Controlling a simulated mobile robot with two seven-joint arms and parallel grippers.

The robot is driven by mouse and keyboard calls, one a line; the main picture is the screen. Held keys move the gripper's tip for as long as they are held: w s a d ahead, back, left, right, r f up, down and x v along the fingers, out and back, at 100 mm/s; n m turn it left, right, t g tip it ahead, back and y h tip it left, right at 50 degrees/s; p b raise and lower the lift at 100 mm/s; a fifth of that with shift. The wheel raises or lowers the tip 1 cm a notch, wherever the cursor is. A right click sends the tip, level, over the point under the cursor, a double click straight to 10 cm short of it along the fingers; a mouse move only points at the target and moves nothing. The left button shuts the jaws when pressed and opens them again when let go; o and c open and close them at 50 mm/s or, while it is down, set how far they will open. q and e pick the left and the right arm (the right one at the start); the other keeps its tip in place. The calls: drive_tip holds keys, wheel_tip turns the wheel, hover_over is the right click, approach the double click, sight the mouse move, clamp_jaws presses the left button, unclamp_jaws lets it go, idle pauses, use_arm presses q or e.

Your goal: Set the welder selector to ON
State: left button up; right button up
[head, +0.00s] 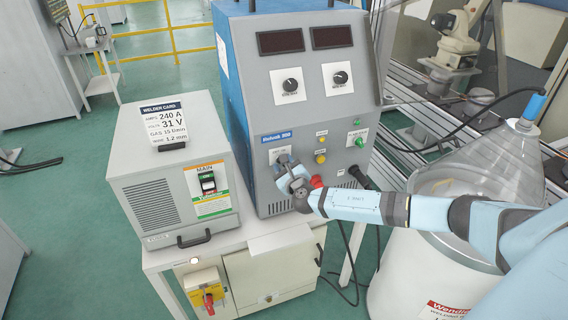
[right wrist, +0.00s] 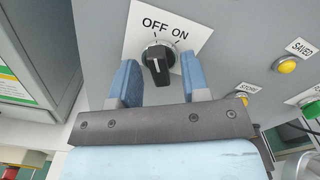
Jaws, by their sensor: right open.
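The welder selector (right wrist: 157,66) is a black rotary knob on a white OFF/ON plate (right wrist: 142,22) in the right wrist view. Its white pointer line points up toward the OFF mark. My right gripper (right wrist: 160,60) is open, with one blue finger on each side of the knob and a visible gap on both sides. In the head view my right gripper (head: 285,172) is at the lower left of the welder's front panel (head: 310,110) and hides the knob, with part of the white plate (head: 279,153) showing above it. My left gripper is not in view.
A grey box (head: 150,170) with a MAIN switch (head: 208,183) and a welder card stands left of the welder. Yellow buttons (right wrist: 286,67) sit right of the selector. A red connector (head: 317,182) is close to my right gripper. A clear-topped drum (head: 420,270) stands at the right.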

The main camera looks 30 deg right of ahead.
drive_tip(key=shift+w, duration=0.2)
drive_tip(key=shift+c, duration=0.2)
drive_tip(key=c, duration=0.6)
